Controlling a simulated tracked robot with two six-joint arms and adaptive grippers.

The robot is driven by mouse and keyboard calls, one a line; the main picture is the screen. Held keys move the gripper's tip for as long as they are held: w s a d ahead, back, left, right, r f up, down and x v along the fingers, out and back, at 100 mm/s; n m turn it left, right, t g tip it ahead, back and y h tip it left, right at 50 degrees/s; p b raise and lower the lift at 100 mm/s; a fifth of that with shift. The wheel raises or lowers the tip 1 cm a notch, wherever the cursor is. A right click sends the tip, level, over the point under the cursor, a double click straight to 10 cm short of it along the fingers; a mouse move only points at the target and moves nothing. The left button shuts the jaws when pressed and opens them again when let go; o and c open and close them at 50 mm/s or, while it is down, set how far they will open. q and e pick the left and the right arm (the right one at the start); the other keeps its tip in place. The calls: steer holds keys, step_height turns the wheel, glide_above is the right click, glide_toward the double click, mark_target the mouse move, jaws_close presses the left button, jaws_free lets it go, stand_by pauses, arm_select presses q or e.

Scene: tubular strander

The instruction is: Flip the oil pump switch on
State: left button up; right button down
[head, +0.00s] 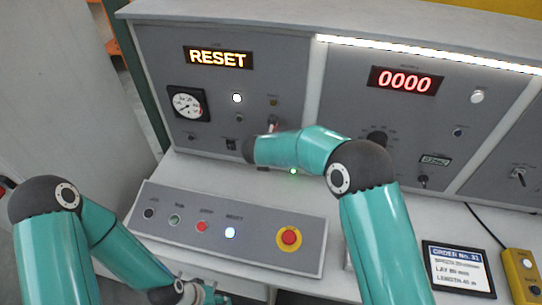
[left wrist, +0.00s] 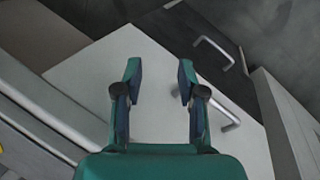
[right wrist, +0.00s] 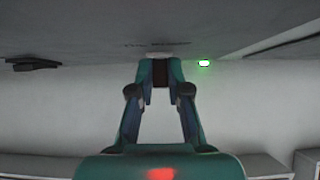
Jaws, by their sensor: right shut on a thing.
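In the right wrist view my right gripper (right wrist: 160,72) has its fingers brought together on a small dark part at the grey panel. A pale piece (right wrist: 160,54) shows just beyond the fingertips, under a blurred label. I take this to be the oil pump switch; its position is hidden by the fingers. A green lamp (right wrist: 204,63) is lit to the right of it, and it also shows in the head view (head: 293,171). In the head view my right arm covers that gripper. My left gripper (left wrist: 157,85) is open and empty, low over the floor side.
The upright panel carries a RESET display (head: 218,58), a gauge (head: 188,104) and a 0000 display (head: 405,82). Below is a sloped button box (head: 225,228) with a red stop button (head: 289,237). An order sign (head: 458,268) and a yellow box (head: 522,275) stand at right.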

steer(key=c, duration=1.1)
jaws_free()
steer(key=v, duration=1.2)
